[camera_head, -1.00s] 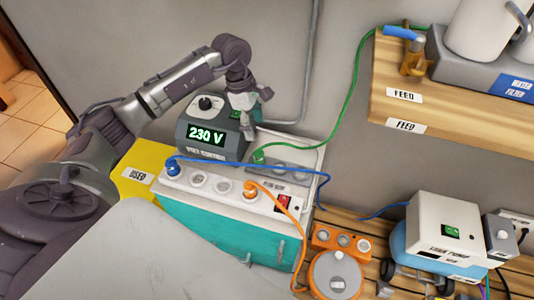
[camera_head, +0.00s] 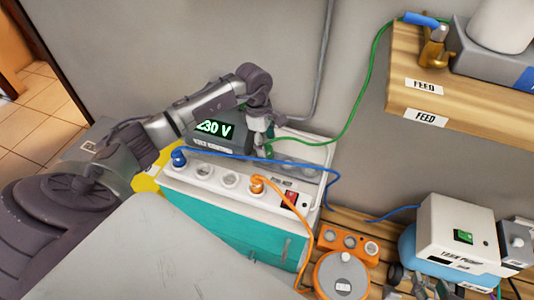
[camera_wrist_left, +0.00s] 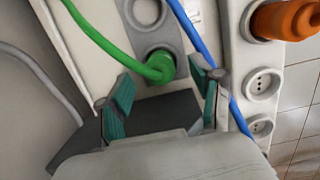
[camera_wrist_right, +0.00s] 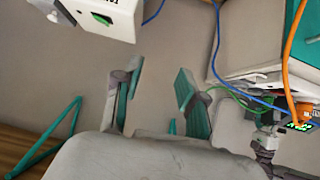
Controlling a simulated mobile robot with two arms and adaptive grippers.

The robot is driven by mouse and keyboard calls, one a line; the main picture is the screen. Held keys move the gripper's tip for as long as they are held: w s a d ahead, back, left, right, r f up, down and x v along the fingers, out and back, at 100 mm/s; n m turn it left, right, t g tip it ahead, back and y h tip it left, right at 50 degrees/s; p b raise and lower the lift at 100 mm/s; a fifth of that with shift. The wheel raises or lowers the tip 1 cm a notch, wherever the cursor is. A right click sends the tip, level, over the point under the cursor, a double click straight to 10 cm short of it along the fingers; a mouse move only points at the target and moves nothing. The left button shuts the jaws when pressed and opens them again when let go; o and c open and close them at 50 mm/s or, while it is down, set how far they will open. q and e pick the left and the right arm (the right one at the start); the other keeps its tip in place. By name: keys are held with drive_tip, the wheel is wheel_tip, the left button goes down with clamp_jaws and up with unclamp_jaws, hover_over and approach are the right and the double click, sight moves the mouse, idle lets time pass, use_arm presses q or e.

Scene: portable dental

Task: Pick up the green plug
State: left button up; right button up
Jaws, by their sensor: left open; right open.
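The green plug (camera_wrist_left: 160,66) sits in a socket of a grey outlet strip, with its green cable running up and away to the left in the left wrist view. In the head view the plug (camera_head: 268,150) is partly hidden by my left gripper (camera_head: 263,146). My left gripper (camera_wrist_left: 165,98) is open in the left wrist view, its teal-padded fingers on either side of and just short of the plug, not visibly touching it. My right gripper (camera_wrist_right: 153,92) is open and empty, away from the plug.
A blue plug (camera_head: 178,158) and an orange plug (camera_head: 256,184) sit in the white power strip (camera_head: 215,187) in front. The blue cable (camera_wrist_left: 193,40) runs close to my left gripper. Wooden shelf (camera_head: 425,90) at right.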

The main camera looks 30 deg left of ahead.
use_arm(q)
drive_tip(key=shift+d+f, duration=0.15)
drive_tip(key=shift+f, duration=1.05)
clamp_jaws()
use_arm(e)
drive_tip(key=shift+w+a+r+t, duration=0.25)
drive_tip(key=shift+w+r+t, duration=0.2)
drive_tip(key=shift+w+r, duration=0.05)
drive_tip(key=shift+w+a+r+t, duration=0.2)
drive_tip(key=shift+w+r+t, duration=0.25)
drive_tip(key=shift+w+r, duration=0.05)
use_arm(q)
drive_tip(key=shift+r, duration=0.15)
